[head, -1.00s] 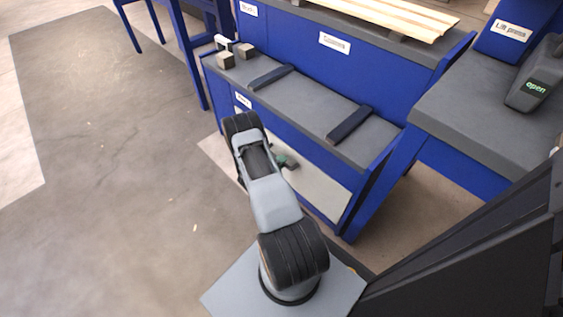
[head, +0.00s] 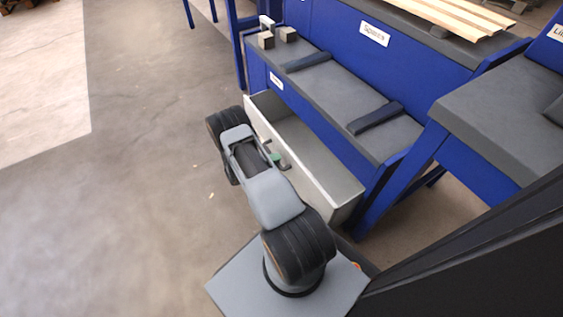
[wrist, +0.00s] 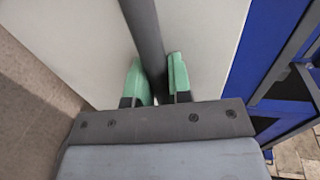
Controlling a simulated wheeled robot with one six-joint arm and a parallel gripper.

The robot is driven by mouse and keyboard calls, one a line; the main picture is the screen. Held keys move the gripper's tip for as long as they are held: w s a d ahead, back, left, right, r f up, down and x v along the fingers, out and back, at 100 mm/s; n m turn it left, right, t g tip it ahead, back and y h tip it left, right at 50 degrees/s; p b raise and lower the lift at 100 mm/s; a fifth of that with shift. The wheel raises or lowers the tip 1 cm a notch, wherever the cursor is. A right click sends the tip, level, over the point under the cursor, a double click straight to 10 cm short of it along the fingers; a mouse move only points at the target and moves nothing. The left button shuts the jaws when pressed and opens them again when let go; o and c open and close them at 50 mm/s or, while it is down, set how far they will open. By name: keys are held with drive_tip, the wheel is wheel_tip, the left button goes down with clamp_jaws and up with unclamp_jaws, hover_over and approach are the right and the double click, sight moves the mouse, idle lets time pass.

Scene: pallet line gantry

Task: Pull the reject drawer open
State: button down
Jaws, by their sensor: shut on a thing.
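The reject drawer (head: 312,176) is a pale grey box that stands out from the blue bench, and its empty inside shows in the head view. Its pale front (wrist: 215,40) fills much of the wrist view. A dark bar handle (wrist: 146,38) runs between the green fingertips of my gripper (wrist: 154,82), which is shut on it. In the head view my gripper (head: 276,158) is at the drawer's front, partly hidden by my arm. The far end of the handle is out of the wrist view.
The blue bench (head: 400,150) has a grey top with two dark bars (head: 375,117) and small blocks (head: 288,34). Planks (head: 455,18) lie on a higher bench behind. A grey-topped table (head: 490,125) stands at right. The floor at left (head: 140,160) is clear.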

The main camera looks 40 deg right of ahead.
drive_tip(key=shift+w, duration=0.15)
drive_tip(key=shift+d, duration=0.1)
drive_tip(key=c, duration=1.1)
unclamp_jaws()
drive_tip(key=shift+d, duration=0.1)
drive_tip(key=p+v, duration=0.3)
drive_tip(key=v, duration=1)
drive_tip(key=shift+a+r, duration=0.1)
drive_tip(key=shift+a, duration=0.25)
